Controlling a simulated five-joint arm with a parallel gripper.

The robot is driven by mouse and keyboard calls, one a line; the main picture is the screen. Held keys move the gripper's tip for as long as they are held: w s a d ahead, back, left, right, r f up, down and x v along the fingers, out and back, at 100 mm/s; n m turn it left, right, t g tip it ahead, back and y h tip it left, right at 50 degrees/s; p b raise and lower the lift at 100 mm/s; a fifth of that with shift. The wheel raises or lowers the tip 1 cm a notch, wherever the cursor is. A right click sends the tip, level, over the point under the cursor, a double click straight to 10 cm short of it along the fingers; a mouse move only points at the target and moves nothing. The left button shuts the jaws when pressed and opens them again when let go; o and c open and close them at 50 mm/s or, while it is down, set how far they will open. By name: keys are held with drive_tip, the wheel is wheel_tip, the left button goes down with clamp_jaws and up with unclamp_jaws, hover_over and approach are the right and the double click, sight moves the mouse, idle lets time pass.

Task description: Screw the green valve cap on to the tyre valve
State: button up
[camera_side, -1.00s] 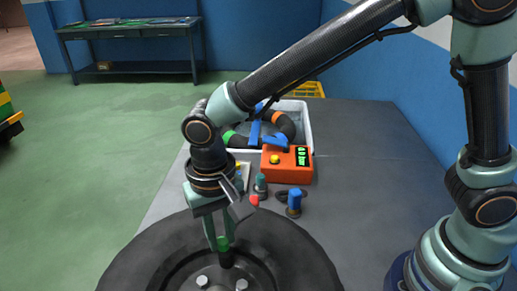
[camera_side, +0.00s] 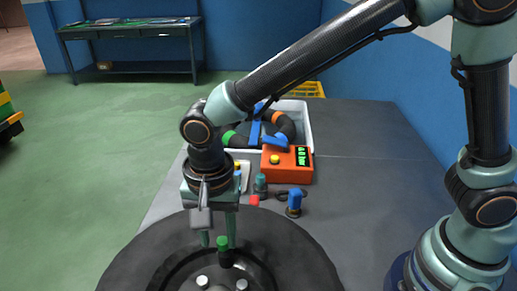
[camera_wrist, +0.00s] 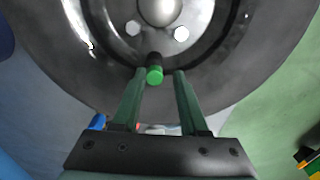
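The green valve cap (camera_side: 223,243) sits on top of the black tyre valve (camera_side: 226,259), which stands upright at the rim of the wheel's hub. In the wrist view the cap (camera_wrist: 155,75) shows with the dark valve stem (camera_wrist: 153,58) behind it. My gripper (camera_side: 218,243) points down over the tyre (camera_side: 128,271). It is open and empty, with a finger on each side of the cap in the wrist view (camera_wrist: 160,73). How far the fingertips reach along the cap's height I cannot tell.
An orange gauge box (camera_side: 286,165) stands on the grey bench (camera_side: 367,160), before a white bin (camera_side: 309,128) of hoses. A teal bottle (camera_side: 261,185), a blue-topped part (camera_side: 294,203) and a small red piece (camera_side: 254,200) lie behind the tyre. The bench's right side is clear.

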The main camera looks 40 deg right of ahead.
drive_tip(key=n, duration=0.4)
drive_tip(key=shift+n, duration=0.3)
drive_tip(key=n, duration=0.4)
drive_tip(key=shift+d+n, duration=0.1)
drive_tip(key=shift+n, duration=0.3)
drive_tip(key=n, duration=0.3)
drive_tip(key=shift+n, duration=0.4)
drive_tip(key=n, duration=0.5)
clamp_jaws()
